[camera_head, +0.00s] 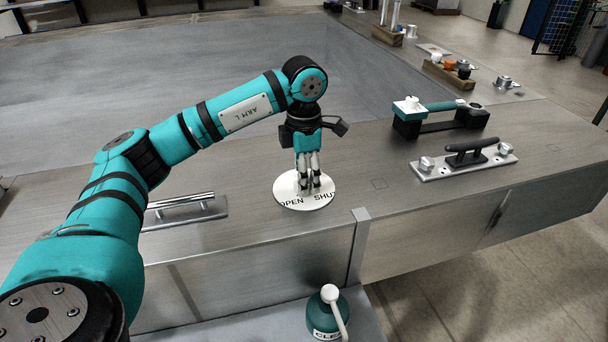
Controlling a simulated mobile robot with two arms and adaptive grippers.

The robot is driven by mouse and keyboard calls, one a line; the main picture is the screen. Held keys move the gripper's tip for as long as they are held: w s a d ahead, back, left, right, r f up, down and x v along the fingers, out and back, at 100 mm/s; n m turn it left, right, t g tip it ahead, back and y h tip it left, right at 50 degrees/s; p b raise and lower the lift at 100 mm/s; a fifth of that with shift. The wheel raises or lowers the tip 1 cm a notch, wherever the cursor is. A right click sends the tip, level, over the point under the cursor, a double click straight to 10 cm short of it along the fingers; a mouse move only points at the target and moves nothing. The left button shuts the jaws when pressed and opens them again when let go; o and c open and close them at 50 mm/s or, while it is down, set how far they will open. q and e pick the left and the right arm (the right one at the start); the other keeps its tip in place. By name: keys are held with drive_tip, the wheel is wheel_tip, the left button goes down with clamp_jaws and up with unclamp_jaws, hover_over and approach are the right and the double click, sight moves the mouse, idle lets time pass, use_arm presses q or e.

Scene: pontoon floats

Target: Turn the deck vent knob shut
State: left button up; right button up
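A round white plate (290,197) lies on the grey deck, with the black words OPEN at its lower left and SHUT at its lower right. My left gripper (309,187) points straight down over the middle of this plate, its fingers close together and their tips down near its face. The deck vent knob does not show clearly; the fingers cover the middle of the plate. I cannot tell whether they are shut on the knob, or which way the knob points. My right gripper is not in view.
A metal bar handle (180,203) is left of the plate. A cleat on a plate (466,160) and a teal-handled tool in a black holder (438,119) are to the right. A green bottle (328,316) stands below in front. The deck behind the plate is clear.

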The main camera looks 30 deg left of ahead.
use_arm(q)
drive_tip(key=shift+o, duration=1.1)
wheel_tip(320, 180, up, 12)
